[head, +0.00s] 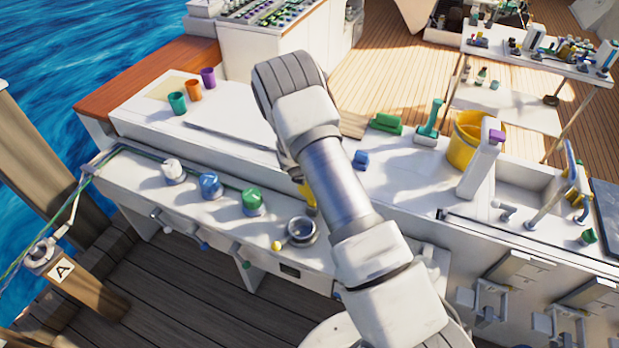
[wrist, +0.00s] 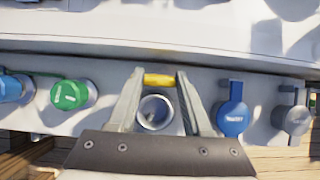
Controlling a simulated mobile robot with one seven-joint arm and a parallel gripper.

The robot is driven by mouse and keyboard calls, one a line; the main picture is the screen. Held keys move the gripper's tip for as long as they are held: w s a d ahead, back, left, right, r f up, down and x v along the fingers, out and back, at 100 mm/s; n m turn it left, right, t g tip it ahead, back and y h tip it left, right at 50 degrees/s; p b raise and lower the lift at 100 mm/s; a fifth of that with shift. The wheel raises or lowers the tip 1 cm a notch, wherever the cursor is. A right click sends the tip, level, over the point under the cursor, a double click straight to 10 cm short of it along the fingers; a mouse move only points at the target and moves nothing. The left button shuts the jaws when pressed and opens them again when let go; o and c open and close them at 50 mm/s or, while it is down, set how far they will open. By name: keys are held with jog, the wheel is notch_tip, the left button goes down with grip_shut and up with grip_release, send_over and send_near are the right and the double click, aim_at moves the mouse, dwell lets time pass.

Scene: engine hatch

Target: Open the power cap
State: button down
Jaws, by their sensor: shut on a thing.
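My gripper (wrist: 159,79) is shut on a yellow cap (wrist: 158,80), one fingertip at each end of it. The yellow cap shows as a narrow band behind an open round metal socket (wrist: 156,112), whose mouth is uncovered. I cannot read a label on the cap, nor tell whether a hinge joins it to the socket. In the head view, the socket (head: 301,231) stands on the white ledge, and part of the yellow cap (head: 306,193) shows beside my arm. My arm hides most of my gripper there.
Green (wrist: 69,95) and blue (wrist: 12,88) caps sit left of the socket. Another blue cap (wrist: 232,118) and a grey cap (wrist: 293,119) sit to its right. A white cap (head: 173,170) is at the ledge's far left. A raised white counter (head: 240,120) runs behind.

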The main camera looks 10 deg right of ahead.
jog(key=shift+w+r, duration=0.15)
jog(key=shift+r, duration=0.05)
jog(key=c, duration=0.7)
grip_release()
jog(key=o, duration=0.4)
jog(key=shift+f, duration=0.15)
jog(key=v, duration=1.7)
jog(key=shift+p, duration=0.3)
jog(key=shift+r, duration=0.3)
